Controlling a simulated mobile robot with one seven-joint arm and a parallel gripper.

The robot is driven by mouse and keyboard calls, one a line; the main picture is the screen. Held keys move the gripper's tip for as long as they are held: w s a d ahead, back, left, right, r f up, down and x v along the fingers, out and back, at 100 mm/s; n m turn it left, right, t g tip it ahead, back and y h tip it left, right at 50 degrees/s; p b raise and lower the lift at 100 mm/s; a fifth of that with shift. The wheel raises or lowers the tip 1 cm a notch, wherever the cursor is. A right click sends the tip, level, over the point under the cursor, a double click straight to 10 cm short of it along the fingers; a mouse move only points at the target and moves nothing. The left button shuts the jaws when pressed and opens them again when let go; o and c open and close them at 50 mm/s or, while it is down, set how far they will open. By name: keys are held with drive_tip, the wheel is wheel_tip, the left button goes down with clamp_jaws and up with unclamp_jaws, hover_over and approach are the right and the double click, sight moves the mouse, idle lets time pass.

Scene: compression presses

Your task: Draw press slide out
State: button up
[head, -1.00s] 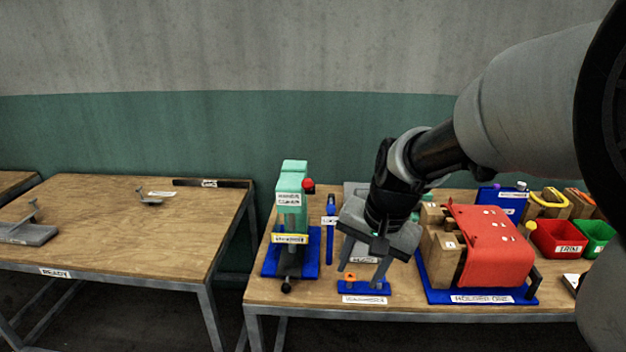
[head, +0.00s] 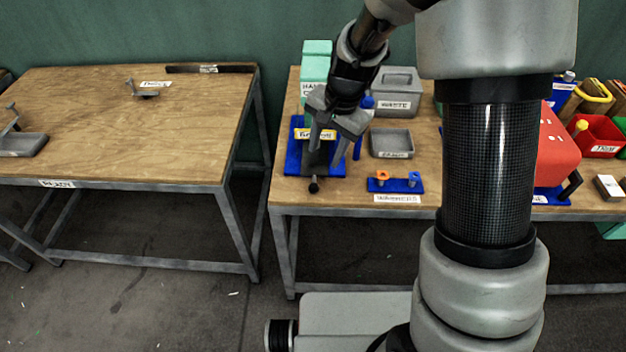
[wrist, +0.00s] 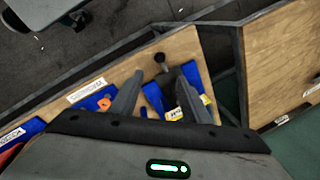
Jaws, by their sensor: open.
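The teal press (head: 316,62) stands on a blue base (head: 293,160) at the left end of the right table. Its dark slide ends in a black knob (head: 314,187) at the front, which points at the table's front edge. My gripper (head: 325,152) is open and empty, pointing down over the front of the press, above and behind the knob. In the wrist view the knob (wrist: 161,59) shows just beyond the spread fingertips (wrist: 160,80), untouched. The gripper hides part of the press and its yellow label.
Right of the press are a grey waste bin (head: 396,92), a grey tray (head: 391,142) and a blue washer stand (head: 396,185). A red holder (head: 555,150) is partly behind my arm. The left table (head: 120,120) is mostly clear.

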sight(315, 185)
drive_tip(key=f, duration=0.5)
drive_tip(key=w+a+f, duration=0.1)
drive_tip(key=f, duration=0.4)
drive_tip(key=a+f, duration=0.1)
drive_tip(key=f, duration=0.4)
drive_tip(key=shift+w+a, duration=0.2)
drive_tip(key=shift+w, duration=0.2)
drive_tip(key=shift+c, duration=0.3)
clamp_jaws()
